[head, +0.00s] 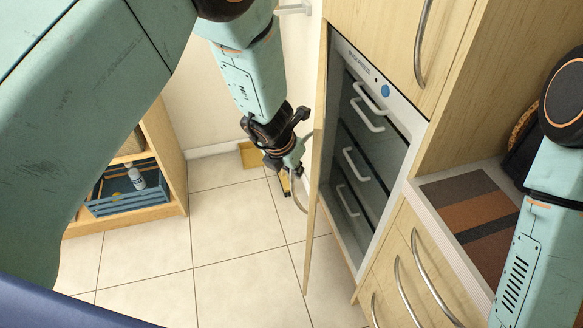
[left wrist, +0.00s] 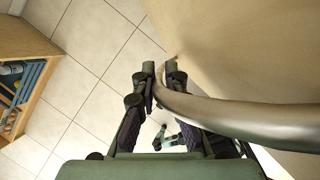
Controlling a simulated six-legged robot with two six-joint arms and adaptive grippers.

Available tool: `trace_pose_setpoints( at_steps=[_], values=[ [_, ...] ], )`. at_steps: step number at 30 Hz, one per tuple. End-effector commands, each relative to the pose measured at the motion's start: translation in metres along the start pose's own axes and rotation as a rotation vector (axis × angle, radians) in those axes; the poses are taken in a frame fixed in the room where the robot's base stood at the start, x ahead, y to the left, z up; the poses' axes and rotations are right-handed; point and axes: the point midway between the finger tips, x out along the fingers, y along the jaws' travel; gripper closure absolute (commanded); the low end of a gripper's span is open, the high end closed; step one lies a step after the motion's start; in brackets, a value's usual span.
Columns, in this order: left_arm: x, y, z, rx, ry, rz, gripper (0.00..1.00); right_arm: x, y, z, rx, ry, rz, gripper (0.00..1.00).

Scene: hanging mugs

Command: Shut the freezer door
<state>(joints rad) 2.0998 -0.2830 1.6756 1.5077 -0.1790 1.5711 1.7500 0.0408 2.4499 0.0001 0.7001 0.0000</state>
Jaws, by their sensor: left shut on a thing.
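The freezer (head: 372,150) stands open, and its drawers with white handles show in the head view. Its wooden door (head: 316,185) is swung out to the left and shows nearly edge-on. My left gripper (head: 291,166) is at the outer face of the door, shut on the curved metal door handle (head: 299,196). In the left wrist view, the handle (left wrist: 235,115) runs in from the right and its end passes between the fingers of my left gripper (left wrist: 157,80). The door face (left wrist: 245,50) fills the upper right there. My right gripper is not in view.
A wooden shelf with a blue crate (head: 128,200) stands at the left. A small yellow box (head: 252,155) lies by the back wall. Handled wooden drawers (head: 405,270) and a striped mat (head: 470,215) are at the right. The tiled floor (head: 235,240) before the door is clear.

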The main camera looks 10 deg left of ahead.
Motion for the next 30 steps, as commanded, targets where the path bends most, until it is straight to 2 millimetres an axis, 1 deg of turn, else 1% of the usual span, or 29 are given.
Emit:
trace_pose_setpoints(
  at_steps=[3, 18, 19, 21, 27, 30],
  values=[
    [-0.0002, 0.0006, 0.0026, -0.008, -0.002, 0.003, 1.00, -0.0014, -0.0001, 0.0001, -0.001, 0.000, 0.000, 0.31],
    [0.0003, -0.0001, 0.0032, -0.011, -0.002, 0.005, 1.00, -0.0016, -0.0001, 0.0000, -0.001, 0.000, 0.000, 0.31],
    [0.0003, -0.0002, 0.0032, -0.011, -0.002, 0.005, 0.88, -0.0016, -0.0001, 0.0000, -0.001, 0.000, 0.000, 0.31],
    [0.0003, -0.0006, 0.0031, -0.012, -0.002, 0.005, 0.82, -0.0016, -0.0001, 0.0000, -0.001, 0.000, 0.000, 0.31],
    [0.0004, -0.0019, 0.0027, -0.011, -0.002, 0.004, 0.66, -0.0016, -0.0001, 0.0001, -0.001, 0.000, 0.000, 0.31],
    [0.0005, -0.0026, 0.0025, -0.010, -0.001, 0.004, 0.66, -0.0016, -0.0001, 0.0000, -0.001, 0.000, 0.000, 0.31]
  ],
)
